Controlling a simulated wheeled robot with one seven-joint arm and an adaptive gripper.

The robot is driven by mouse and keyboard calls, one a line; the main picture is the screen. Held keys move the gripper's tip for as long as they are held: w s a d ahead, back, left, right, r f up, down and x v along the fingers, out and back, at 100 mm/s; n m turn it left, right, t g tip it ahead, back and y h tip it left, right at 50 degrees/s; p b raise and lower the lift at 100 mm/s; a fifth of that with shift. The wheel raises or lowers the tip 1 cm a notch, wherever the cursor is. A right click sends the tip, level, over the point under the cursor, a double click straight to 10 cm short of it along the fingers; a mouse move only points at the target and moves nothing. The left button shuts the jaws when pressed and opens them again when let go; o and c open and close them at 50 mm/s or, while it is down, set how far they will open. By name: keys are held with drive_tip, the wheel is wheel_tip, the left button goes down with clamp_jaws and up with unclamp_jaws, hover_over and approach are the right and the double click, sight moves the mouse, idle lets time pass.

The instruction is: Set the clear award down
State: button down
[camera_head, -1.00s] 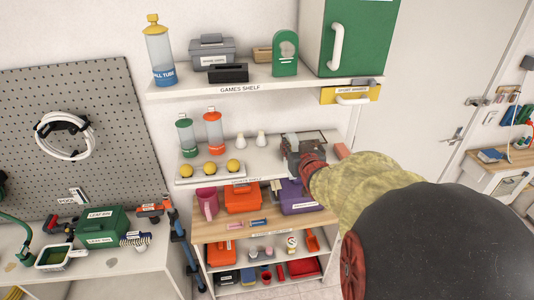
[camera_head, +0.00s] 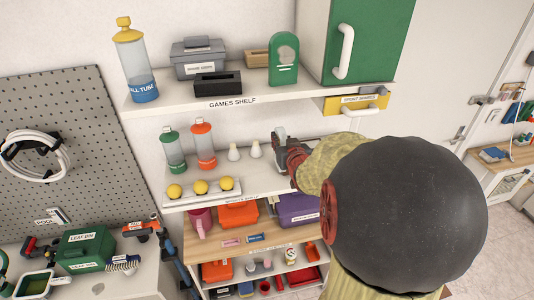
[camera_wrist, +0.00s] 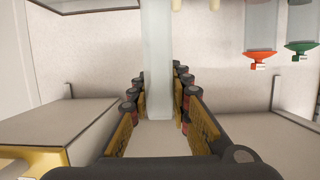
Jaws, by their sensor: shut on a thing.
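The clear award is a pale, see-through upright block (camera_wrist: 158,60) between my fingers in the wrist view. A small pale part of it (camera_head: 281,132) shows above my gripper in the head view.
A red bottle (camera_head: 204,145) and a green bottle (camera_head: 173,150) stand left on the middle shelf, behind a tray with yellow balls (camera_head: 200,187). The games shelf (camera_head: 190,97) and a yellow sport awards drawer (camera_head: 355,102) are above. My arm hides the shelf's right end.

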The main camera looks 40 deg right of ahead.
drive_tip(key=w+d+f+p, duration=0.2)
drive_tip(key=w+d+f, duration=0.3)
drive_tip(key=w+f, duration=0.5)
drive_tip(key=shift+d+f, duration=0.25)
drive_tip(key=shift+f, duration=0.6)
drive_tip(key=shift+f, duration=0.1)
drive_tip(key=shift+w+f, duration=0.1)
drive_tip(key=c, duration=1.7)
unclamp_jaws()
drive_tip(key=shift+o, duration=0.2)
